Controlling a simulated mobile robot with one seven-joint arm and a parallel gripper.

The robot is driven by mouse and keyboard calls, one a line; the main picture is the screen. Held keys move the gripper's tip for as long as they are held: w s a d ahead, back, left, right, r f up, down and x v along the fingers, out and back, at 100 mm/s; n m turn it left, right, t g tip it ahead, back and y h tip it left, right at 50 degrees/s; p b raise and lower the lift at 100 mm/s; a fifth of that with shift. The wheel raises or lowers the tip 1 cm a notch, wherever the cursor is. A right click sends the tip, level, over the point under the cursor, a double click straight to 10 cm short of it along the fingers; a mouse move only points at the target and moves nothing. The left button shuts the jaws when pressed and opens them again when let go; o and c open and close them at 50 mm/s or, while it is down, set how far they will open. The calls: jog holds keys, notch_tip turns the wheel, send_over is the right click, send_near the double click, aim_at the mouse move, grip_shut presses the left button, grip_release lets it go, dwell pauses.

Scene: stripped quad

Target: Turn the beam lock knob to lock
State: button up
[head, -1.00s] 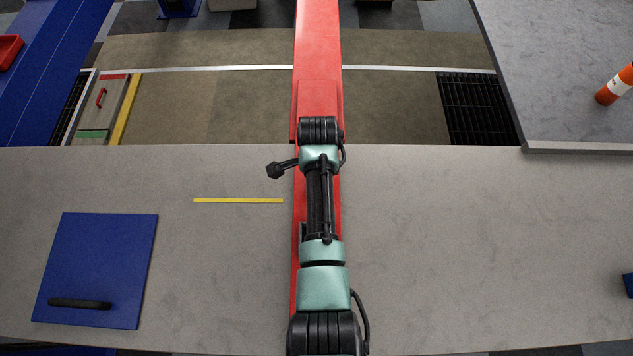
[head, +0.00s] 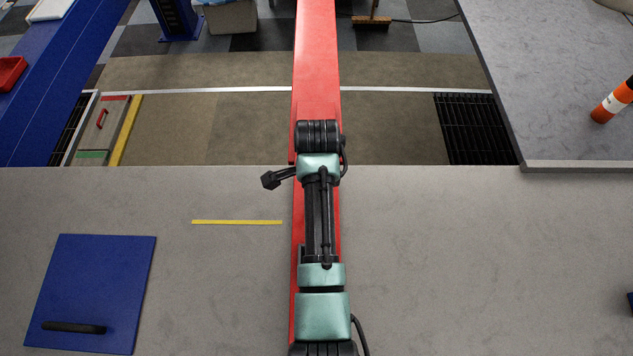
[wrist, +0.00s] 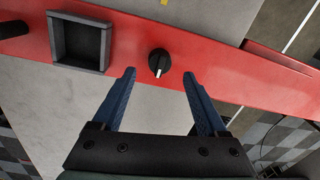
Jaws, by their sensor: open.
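The beam lock knob (wrist: 158,63) is black and round with a white mark, set on the red beam (wrist: 225,75) in the wrist view. Its mark points down in the picture, toward my gripper's palm. My gripper (wrist: 159,75) is open and empty, with one blue finger to each side of the knob's line. The fingertips lie near the knob's lower edge in the picture; their height above the beam is hard to tell. In the head view the red beam (head: 316,60) runs away from me under my arm. The knob and my gripper cannot be made out there.
A grey square box (wrist: 103,50) sits on the beam left of the knob. The grey surface holds a blue panel (head: 95,285) with a black handle and a yellow strip (head: 237,222). An orange-and-white cylinder (head: 614,100) lies at right. Floor grating (head: 470,130) lies beyond.

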notch_tip(320, 180, up, 8)
jog(key=b, duration=0.1)
jog(key=shift+s, duration=0.2)
jog(key=shift+d, duration=0.1)
dwell(0.3)
